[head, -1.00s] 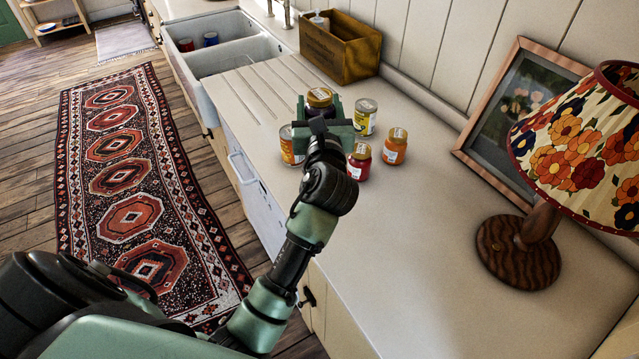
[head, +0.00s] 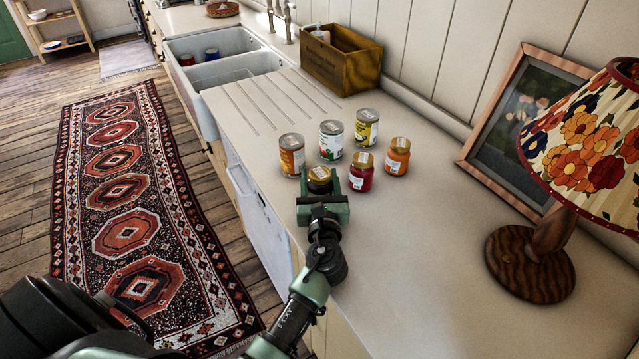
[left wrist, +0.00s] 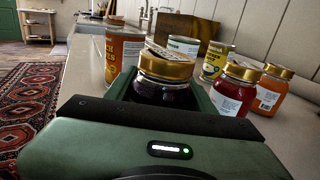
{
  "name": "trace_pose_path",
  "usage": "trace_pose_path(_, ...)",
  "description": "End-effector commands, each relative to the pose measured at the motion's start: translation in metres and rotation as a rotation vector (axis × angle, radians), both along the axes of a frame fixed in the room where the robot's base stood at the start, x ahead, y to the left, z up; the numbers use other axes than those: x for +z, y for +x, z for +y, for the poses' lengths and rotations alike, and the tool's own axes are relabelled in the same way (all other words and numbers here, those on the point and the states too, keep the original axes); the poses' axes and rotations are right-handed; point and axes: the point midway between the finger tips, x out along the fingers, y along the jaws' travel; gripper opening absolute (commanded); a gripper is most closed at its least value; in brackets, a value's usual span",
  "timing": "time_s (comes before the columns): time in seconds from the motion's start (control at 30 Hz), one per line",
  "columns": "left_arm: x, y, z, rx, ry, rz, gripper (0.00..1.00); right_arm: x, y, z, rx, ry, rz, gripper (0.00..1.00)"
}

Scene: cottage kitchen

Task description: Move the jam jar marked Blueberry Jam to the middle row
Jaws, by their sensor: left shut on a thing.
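My left gripper (head: 322,198) is shut on a dark jam jar (head: 319,178) with a gold lid, at the near left end of the jar group. The dark jar (left wrist: 165,80) also shows in the left wrist view, between the fingers; its front label is not readable, so I cannot confirm its name. I cannot tell whether its base touches the counter. A red jar (head: 361,175) and an orange jar (head: 397,160) stand to its right in a slanting line. My right gripper is not in view.
Behind the jars stand an orange-labelled can (head: 292,158), a white-and-green can (head: 331,142) and a yellow can (head: 366,130). A wooden box (head: 341,60), a sink (head: 225,70), a lamp (head: 535,250) and a picture frame (head: 470,150) are around. The counter's near right is clear.

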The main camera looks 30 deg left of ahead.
Motion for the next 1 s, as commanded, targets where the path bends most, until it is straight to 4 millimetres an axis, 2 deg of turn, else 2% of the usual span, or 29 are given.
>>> trace_pose_path(0.4,-0.007,0.0,0.0,-0.001,0.001,-0.003,0.0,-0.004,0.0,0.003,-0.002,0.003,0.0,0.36)
trace_pose_path(0.43,-0.007,0.0,0.0,-0.001,0.0,-0.001,0.63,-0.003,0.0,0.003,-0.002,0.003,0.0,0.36)
trace_pose_path(0.5,-0.007,0.0,0.0,-0.001,0.0,-0.001,0.76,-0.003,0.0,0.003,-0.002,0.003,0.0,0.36)
trace_pose_path(0.83,-0.004,0.0,0.0,0.0,-0.001,-0.002,0.76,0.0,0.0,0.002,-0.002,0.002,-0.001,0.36)
trace_pose_path(1.0,-0.007,-0.016,-0.011,-0.002,-0.002,-0.001,0.76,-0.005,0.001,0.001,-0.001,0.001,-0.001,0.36)
